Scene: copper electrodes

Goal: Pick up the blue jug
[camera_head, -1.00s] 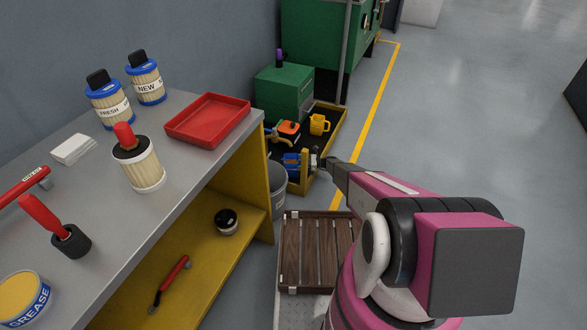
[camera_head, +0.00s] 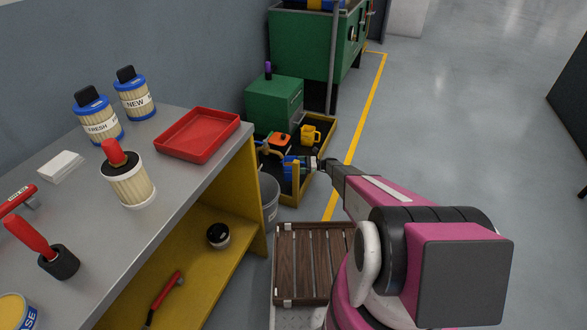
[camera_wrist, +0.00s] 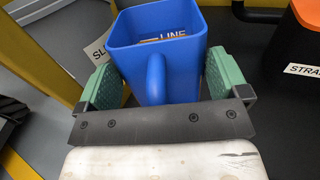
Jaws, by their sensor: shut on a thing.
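The blue jug (camera_wrist: 174,22) fills the upper middle of the wrist view, open top facing up, its handle (camera_wrist: 155,76) toward my gripper. My gripper (camera_wrist: 154,82) has its green pads on both sides of the jug, shut on it. In the head view the jug (camera_head: 290,168) is small and partly hidden at the near end of the dark yellow-edged tray, at the tip of my gripper (camera_head: 318,165). I cannot tell whether the jug still touches the tray floor.
A yellow jug (camera_head: 309,134) and an orange-topped container (camera_head: 279,141) stand in the same tray (camera_head: 322,152). A grey bin (camera_head: 268,200) and wooden slatted crate (camera_head: 301,262) are nearer. The floor at right is clear.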

